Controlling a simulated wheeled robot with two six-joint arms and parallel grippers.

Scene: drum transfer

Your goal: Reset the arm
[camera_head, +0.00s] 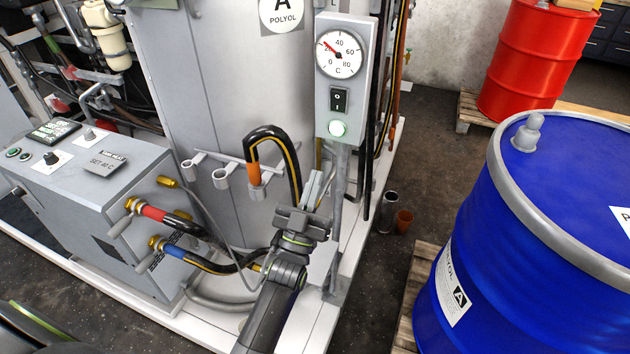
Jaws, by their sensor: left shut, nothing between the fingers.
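My left arm reaches up from the bottom middle of the head view. Its gripper (320,185) is shut and empty, with the fingers pointing up in front of the grey polyol tank (225,75). The gripper is just right of a black hose (293,170) with a yellow stripe; I cannot tell whether they touch. The hose bends over and its orange end (254,174) sits at a bracket on the tank. My right gripper is out of view.
A gauge post (345,75) with a lit green button stands close behind the gripper. A grey control box (85,200) with red and blue hose connections is at left. A blue drum (480,220) stands right, a red drum (535,60) behind. Dark floor lies between.

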